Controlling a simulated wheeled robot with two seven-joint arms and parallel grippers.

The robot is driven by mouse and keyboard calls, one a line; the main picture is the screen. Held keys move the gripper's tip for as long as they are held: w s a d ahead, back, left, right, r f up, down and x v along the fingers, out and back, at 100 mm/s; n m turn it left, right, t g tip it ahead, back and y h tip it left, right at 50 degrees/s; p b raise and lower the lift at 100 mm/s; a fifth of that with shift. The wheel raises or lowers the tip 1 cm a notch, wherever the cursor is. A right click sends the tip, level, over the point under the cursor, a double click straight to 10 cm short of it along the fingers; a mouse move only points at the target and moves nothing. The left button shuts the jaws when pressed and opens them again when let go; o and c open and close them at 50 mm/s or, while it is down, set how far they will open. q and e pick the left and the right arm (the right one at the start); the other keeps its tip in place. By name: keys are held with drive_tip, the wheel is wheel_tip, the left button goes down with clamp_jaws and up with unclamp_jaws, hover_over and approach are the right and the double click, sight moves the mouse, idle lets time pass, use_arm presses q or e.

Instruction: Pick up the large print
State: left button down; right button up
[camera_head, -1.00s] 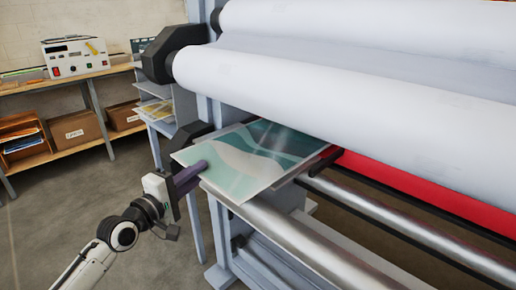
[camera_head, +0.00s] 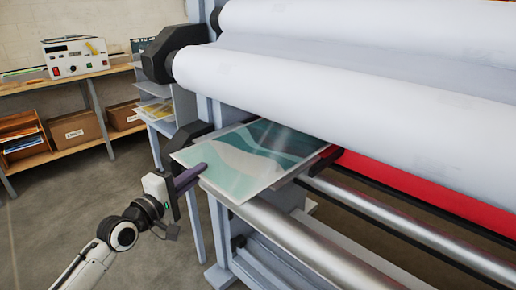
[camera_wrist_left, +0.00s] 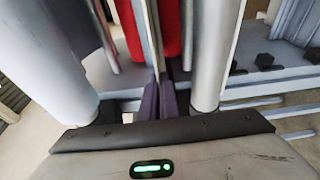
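The large print (camera_head: 246,160) is a flat sheet with a teal, pale green and white wavy pattern. It lies roughly level at the laminator's front, its far part under the white rollers and its near left corner sticking out. My left gripper (camera_head: 202,169) is at the print's left edge, its purple fingers closed together there. In the left wrist view, the print shows edge-on as a thin strip (camera_wrist_left: 153,40) running to the fingers (camera_wrist_left: 158,97), which pinch it. My right gripper is in neither view.
The laminator has large white rollers (camera_head: 340,95) above and a metal roller (camera_head: 300,245) just below the print. A workbench (camera_head: 60,85) with a control box (camera_head: 75,57) stands at the back left. Floor at the left is clear.

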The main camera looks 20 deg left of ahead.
use_arm(q)
drive_tip(key=shift+r, duration=0.25)
idle(0.6)
